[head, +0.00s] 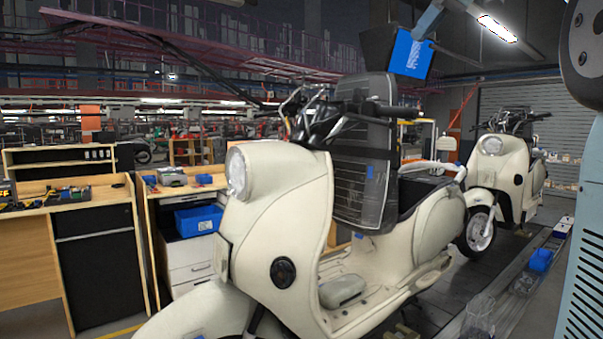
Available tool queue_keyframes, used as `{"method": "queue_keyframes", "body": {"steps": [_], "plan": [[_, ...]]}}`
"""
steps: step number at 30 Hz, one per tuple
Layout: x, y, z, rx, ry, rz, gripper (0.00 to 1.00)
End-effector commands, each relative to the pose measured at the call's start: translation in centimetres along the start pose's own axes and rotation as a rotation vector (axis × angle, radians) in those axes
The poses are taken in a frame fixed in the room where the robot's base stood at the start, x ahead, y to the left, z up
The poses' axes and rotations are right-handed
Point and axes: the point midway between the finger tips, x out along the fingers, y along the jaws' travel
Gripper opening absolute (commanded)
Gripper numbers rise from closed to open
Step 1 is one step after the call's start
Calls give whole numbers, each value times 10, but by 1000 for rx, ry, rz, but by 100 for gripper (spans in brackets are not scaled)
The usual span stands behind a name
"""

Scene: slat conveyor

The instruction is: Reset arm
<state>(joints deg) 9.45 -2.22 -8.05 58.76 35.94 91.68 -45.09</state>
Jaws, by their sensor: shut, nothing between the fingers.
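My gripper is not in view in the head picture, so its fingers and anything near them cannot be seen. The task names no other object. The nearest large thing in view is a cream scooter (285,205) in the middle, standing upright with its front wheel cut off by the lower edge. A dark, clear-fronted panel (362,150) stands upright at its handlebars and seat.
A second cream scooter (500,170) stands behind at the right on the dark conveyor (430,290). Wooden workbenches (80,210) with tools and a blue bin (199,220) stand at the left. A blue screen (411,53) hangs above. A rail with a blue box (541,260) runs at the right.

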Motion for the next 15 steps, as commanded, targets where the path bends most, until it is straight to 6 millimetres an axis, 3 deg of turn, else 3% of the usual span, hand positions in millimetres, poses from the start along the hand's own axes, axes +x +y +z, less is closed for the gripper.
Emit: {"method": "queue_keyframes", "body": {"steps": [11,15], "plan": [[21,-14,45,148,-47,36,0],[35,-26,75,222,-78,61,0]]}}
